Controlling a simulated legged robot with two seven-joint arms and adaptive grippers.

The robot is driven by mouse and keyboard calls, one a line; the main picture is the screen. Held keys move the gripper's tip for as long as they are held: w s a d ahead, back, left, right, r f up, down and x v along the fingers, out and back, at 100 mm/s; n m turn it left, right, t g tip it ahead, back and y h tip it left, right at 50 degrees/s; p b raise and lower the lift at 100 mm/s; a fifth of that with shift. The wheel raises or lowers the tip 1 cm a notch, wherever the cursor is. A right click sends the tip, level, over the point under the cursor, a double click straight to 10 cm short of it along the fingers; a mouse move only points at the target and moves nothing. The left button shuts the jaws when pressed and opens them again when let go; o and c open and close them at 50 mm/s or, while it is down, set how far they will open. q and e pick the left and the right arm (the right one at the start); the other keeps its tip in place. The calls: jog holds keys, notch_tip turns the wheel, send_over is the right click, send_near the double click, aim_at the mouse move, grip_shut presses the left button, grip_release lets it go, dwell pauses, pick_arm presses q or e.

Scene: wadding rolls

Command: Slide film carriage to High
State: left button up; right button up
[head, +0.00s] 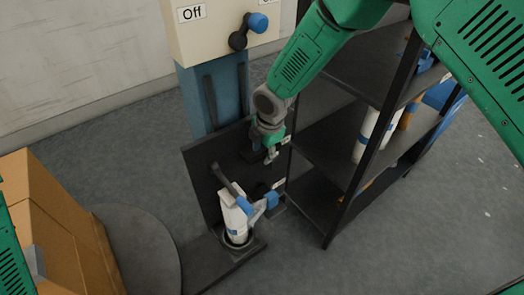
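The film carriage with its white roll (235,219) stands low on a dark upright panel (203,168), with a round cup under the roll. Blue parts sit at the carriage's right, with a blue handle (271,199) near a small white label (279,184). Another small label (286,140) is higher on the panel; neither can be read. My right gripper (271,156) hangs in front of the panel's upper part, above the carriage and apart from the handle. Its fingers are too small to tell open from shut. My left gripper is out of view.
A blue column (213,97) carries a cream box (215,33) marked "Off" with a blue-tipped lever (248,31). A dark shelf rack (318,183) with rolls stands close at the right. Cardboard boxes (55,225) and a grey round plate (140,248) are at left.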

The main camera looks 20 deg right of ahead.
notch_tip(320, 180, up, 12)
jog(key=s, duration=0.2)
jog(key=shift+s+d, duration=0.15)
jog(key=shift+d, duration=0.15)
jog(key=shift+d+f, duration=0.1)
jog(key=shift+f, duration=0.05)
jog(key=s+d+f+m+g+y, duration=0.1)
jog(key=s+f+m, duration=0.7)
jog(key=s+f, duration=0.65)
jog(key=s+d+f+m, duration=0.2)
jog(key=s+d+m, duration=0.1)
jog(key=s, duration=0.3)
jog(key=s+d+f+m+h, duration=0.1)
jog(key=s+d+f+m, duration=0.1)
jog(key=s+m, duration=0.4)
jog(key=s+d+f+m, duration=0.2)
jog(key=s+d+m, duration=0.2)
jog(key=s, duration=0.3)
jog(key=shift+s+d+f+h, duration=0.15)
jog(key=shift+d+f+h, duration=0.25)
jog(key=shift+d, duration=0.1)
